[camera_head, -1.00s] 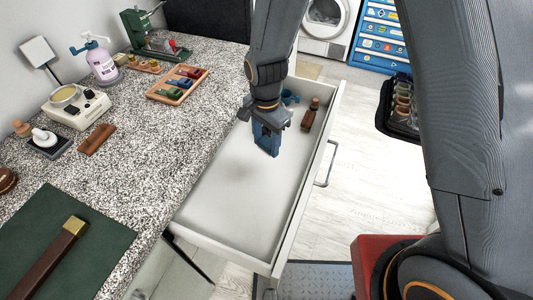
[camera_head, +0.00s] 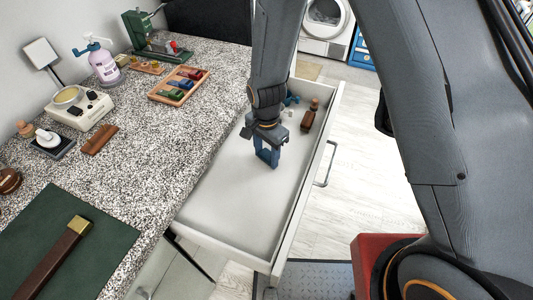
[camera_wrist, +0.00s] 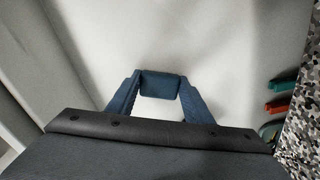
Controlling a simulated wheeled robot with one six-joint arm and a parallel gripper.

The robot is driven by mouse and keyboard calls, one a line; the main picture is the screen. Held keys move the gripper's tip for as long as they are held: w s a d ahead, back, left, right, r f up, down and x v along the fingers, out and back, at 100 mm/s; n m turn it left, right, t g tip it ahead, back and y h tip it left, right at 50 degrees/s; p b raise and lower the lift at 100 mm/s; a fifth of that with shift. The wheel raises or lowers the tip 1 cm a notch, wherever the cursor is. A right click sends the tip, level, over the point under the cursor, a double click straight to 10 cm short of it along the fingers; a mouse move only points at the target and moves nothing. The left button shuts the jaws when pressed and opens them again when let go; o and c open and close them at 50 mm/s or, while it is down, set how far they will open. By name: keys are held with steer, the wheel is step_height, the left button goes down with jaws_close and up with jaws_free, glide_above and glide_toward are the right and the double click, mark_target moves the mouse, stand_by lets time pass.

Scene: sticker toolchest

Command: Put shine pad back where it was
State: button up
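My gripper (camera_head: 267,158) hangs over the open white drawer (camera_head: 222,205), fingers pointing down. Its two blue fingers stand apart, and a dark teal block bridges their tips in the wrist view. I take this block to be the shine pad (camera_wrist: 161,85); my gripper is shut on it. The drawer floor under it is bare and pale. I cannot tell exactly how high the pad is above the floor. A brown wooden brush-like piece (camera_head: 308,120) and a small blue item (camera_head: 291,98) lie at the drawer's far end.
The speckled counter (camera_head: 150,150) borders the drawer on the left, with a wooden tray (camera_head: 159,97) of coloured pieces and a green mat (camera_head: 100,235). The drawer's near half is clear.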

mark_target(266, 156)
steer(key=o, duration=0.4)
steer(key=shift+o, duration=0.2)
step_height(266, 156, up, 12)
steer(key=b, duration=0.2)
steer(key=shift+r, duration=0.15)
steer(key=s+d+r+n, duration=0.2)
steer(key=s+d, duration=0.1)
steer(key=d, duration=0.4)
steer(key=s+d+r+n, duration=0.2)
steer(key=s+d+n, duration=0.1)
steer(key=d, duration=0.5)
steer(key=s+d+r+n+t, duration=0.1)
steer(key=s+d+r+n, duration=0.1)
steer(key=d, duration=0.5)
steer(key=shift+s+d+r+n, duration=0.2)
steer(key=shift+s+r+n, duration=0.25)
steer(key=shift+n, duration=0.25)
